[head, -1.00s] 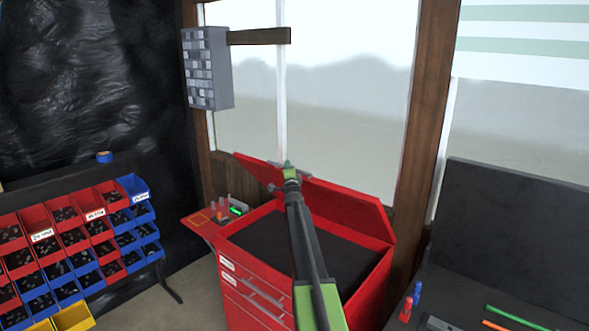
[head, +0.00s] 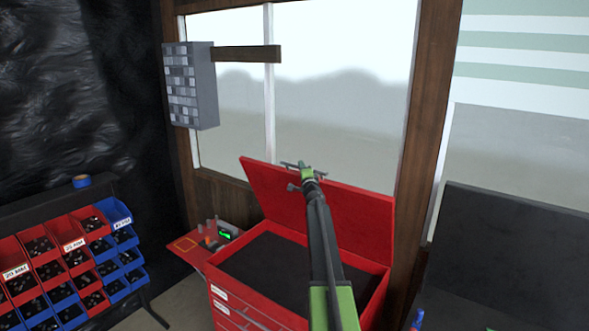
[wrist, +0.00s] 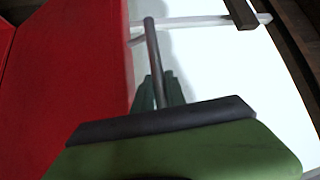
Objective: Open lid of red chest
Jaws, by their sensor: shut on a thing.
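The red chest (head: 377,292) stands at the lower middle of the head view. Its lid (head: 355,215) is raised steeply at the back, showing the dark interior (head: 265,262). The lid's red face also fills the left of the wrist view (wrist: 65,70). A thin grey handle bar (wrist: 152,52) runs beside the lid's edge in the wrist view. My gripper (head: 304,174) is at the lid's top edge and shut on this handle. The fingers' exact contact is hard to make out; my arm covers part of the chest and lid.
A side shelf (head: 190,243) with small tools juts from the chest's left. A rack of red and blue bins (head: 75,260) stands at left. A window with a wooden post (head: 432,110) is behind. A dark panel (head: 520,255) stands at right.

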